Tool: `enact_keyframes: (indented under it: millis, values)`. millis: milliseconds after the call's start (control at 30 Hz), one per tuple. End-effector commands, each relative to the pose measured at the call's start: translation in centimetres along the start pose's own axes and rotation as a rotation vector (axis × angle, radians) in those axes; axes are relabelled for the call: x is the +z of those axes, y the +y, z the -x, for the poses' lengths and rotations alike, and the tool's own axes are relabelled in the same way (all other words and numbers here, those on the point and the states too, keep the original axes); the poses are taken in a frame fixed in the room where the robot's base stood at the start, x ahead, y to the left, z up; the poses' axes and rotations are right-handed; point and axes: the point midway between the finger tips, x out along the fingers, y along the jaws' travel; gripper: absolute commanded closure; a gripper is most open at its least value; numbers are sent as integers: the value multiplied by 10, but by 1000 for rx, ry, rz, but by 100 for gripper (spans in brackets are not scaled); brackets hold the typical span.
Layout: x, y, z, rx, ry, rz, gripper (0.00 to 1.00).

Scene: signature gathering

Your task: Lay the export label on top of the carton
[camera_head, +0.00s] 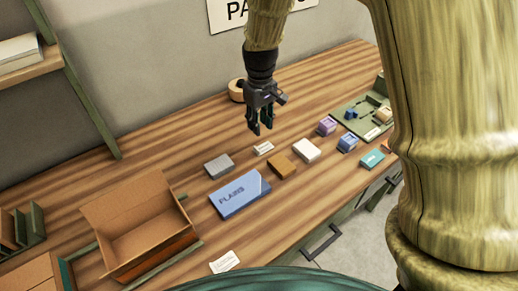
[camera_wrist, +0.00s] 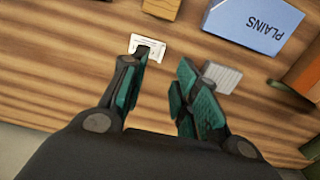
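A small white printed label (camera_head: 263,148) lies flat on the table; its text is too small to read. It also shows in the wrist view (camera_wrist: 149,45), where the tip of one finger overlaps its lower edge in the picture. My gripper (camera_head: 260,130) points down above the table, just behind the label. In the wrist view its fingers (camera_wrist: 158,82) are spread with nothing between them. An open brown carton (camera_head: 123,203) stands at the left of the table, its lid raised. A second white printed paper (camera_head: 224,262) lies at the front edge; I cannot tell which is the export label.
A blue box marked PLAINS (camera_head: 239,195), a grey block (camera_head: 219,166), an orange-brown block (camera_head: 281,166) and a white box (camera_head: 306,151) lie near the label. A tape roll (camera_head: 237,91) stands at the back. Purple, blue and teal items and a green tray (camera_head: 352,127) sit right.

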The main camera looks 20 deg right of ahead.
Motion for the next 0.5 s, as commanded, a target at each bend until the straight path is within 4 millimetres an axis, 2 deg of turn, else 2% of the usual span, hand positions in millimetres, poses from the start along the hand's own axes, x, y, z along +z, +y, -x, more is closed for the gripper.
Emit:
enact_keyframes:
  millis: [33, 267, 500]
  values:
    - [0, 1, -7, 0, 0, -1, 70]
    - [2, 2, -20, -2, -3, -5, 70]
    - [2, 1, -48, -1, -3, -3, 70]
